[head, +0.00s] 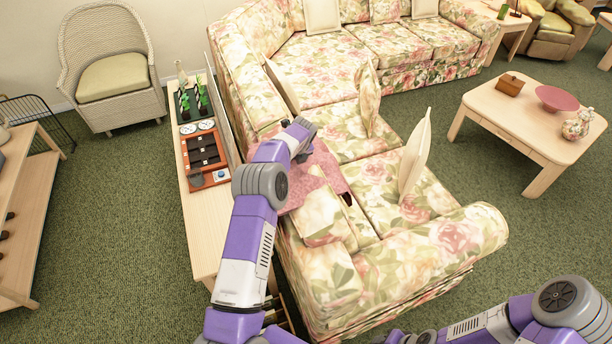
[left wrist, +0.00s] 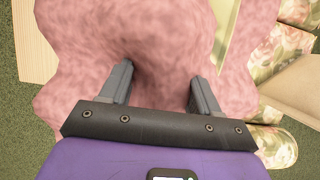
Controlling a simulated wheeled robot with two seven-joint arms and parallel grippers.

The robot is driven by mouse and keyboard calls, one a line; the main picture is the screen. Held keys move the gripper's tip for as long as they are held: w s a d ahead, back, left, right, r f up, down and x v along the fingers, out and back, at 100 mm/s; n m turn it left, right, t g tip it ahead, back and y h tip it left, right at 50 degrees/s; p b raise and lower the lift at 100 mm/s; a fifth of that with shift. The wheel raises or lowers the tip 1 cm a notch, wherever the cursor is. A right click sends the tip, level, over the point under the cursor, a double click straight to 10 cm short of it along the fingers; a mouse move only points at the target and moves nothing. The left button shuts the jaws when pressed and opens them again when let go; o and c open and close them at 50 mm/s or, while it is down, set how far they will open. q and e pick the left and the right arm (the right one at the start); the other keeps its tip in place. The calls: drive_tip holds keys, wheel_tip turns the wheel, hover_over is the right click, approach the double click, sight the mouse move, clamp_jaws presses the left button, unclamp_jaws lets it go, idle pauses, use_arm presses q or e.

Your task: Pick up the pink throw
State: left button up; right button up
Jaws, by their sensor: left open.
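The pink throw (head: 330,172) is draped over the back and seat of the floral sofa, partly hidden behind my left arm in the head view. In the left wrist view the throw (left wrist: 150,28) fills most of the picture, fuzzy and folded. My left gripper (left wrist: 160,84) is open, with its two fingers apart against or just above the throw and pink cloth showing between them. I cannot tell whether the fingers touch it. My right arm shows at the lower right of the head view; its gripper is out of view.
The floral sofa (head: 385,270) carries several cushions. A narrow wooden console table (head: 207,240) behind it holds a reddish board tray (head: 203,155) and small plants. A coffee table (head: 520,130) stands right. Green carpet is open between sofa and coffee table.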

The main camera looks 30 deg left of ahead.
use_arm(q)
drive_tip(key=shift+f, duration=0.25)
idle(0.3)
drive_tip(key=shift+c, duration=0.4)
clamp_jaws()
